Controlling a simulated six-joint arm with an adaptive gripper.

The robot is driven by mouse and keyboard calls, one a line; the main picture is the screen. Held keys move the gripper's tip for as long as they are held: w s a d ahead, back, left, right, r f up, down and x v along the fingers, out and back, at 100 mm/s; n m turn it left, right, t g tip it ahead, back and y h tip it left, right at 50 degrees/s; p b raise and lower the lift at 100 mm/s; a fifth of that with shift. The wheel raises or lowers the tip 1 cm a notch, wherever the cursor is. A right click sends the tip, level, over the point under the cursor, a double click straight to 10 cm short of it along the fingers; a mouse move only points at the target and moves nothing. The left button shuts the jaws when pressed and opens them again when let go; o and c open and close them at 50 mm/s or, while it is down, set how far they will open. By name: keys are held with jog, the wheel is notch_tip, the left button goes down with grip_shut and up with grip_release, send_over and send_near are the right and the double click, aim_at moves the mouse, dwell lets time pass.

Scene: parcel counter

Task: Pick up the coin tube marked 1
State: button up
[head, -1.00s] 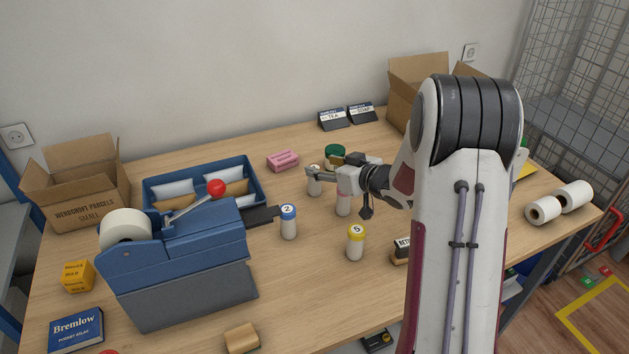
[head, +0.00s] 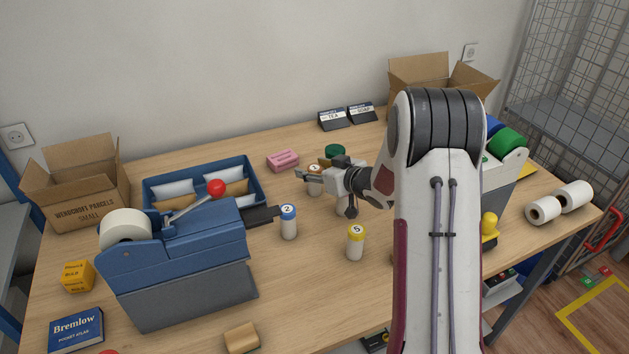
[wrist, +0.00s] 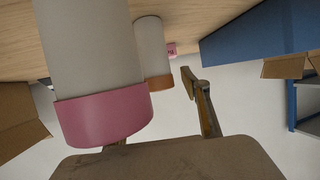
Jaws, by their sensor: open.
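No tube shows a legible 1. A white tube with an orange cap (head: 314,169) stands upright by my fingertips; its number is too small to read. It shows behind in the wrist view (wrist: 153,50). A pink-capped white tube (wrist: 88,60) looms close in the wrist view, hiding most of one finger; in the head view my gripper largely covers it. My gripper (head: 309,176) is open and empty, pointing left above the counter. A blue-capped tube marked 2 (head: 289,225) and a yellow-capped tube marked 5 (head: 355,245) stand nearer.
A blue tray (head: 150,205) of parcels and a blue-grey machine with a red-knobbed lever (head: 190,255) are left. A pink block (head: 283,161) and a dark green round item (head: 335,151) lie behind my gripper.

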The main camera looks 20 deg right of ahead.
jog(key=c, duration=1.3)
grip_shut()
jog(key=shift+r, duration=0.15)
jog(key=shift+r, duration=4.9)
